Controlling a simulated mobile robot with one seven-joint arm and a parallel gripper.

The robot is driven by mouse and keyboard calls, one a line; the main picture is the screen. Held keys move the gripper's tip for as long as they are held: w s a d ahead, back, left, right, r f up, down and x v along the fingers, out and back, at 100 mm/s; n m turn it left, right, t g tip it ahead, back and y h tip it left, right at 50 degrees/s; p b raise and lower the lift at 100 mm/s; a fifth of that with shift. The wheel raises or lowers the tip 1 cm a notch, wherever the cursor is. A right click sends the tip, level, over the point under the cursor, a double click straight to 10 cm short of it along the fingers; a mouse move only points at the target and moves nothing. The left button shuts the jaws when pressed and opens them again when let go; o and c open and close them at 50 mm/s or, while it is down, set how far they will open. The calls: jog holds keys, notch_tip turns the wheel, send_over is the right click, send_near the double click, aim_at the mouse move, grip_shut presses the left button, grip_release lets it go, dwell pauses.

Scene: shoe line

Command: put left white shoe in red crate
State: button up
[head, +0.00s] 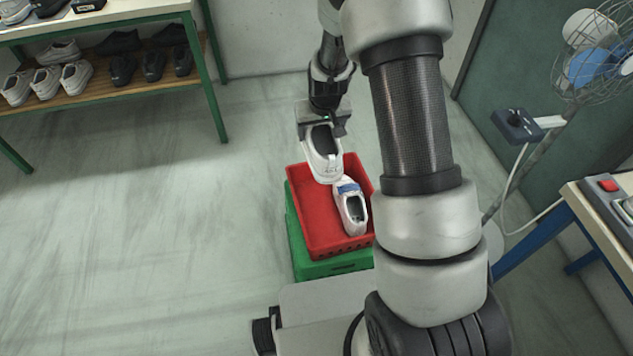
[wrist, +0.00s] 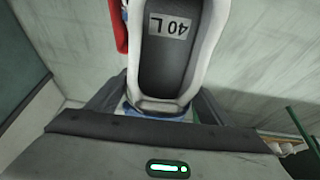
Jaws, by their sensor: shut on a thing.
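My gripper (head: 323,122) is shut on a white shoe (head: 321,158) and holds it at the far edge of the red crate (head: 312,212), above it as far as I can tell. In the wrist view the held shoe (wrist: 206,28) shows its dark insole with a label reading "40 L", and my gripper (wrist: 152,112) grips it at one end. A second white shoe (head: 345,194) with a blue patch lies inside the red crate on the right side. The red crate also shows in part at the top left of the wrist view (wrist: 117,28).
The red crate sits on a green crate (head: 330,266). A shelf table with several white and dark shoes (head: 130,88) stands at the upper left. A fan (head: 597,62) and a blue-legged table (head: 607,215) are at the right. The floor left of the crates is clear.

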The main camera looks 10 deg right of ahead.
jog(key=shift+w+f+b, duration=0.35)
jog(key=shift+f+b, duration=1.25)
jog(key=shift+f, duration=5.15)
jog(key=shift+w+f+b, duration=0.4)
jog(key=shift+f+b, duration=1.25)
jog(key=shift+f, duration=5.1)
jog(key=shift+w+f+b, duration=0.35)
jog(key=shift+f+b, duration=1.25)
jog(key=shift+f, duration=5.15)
jog(key=o, duration=1.4)
jog(key=shift+s, duration=0.1)
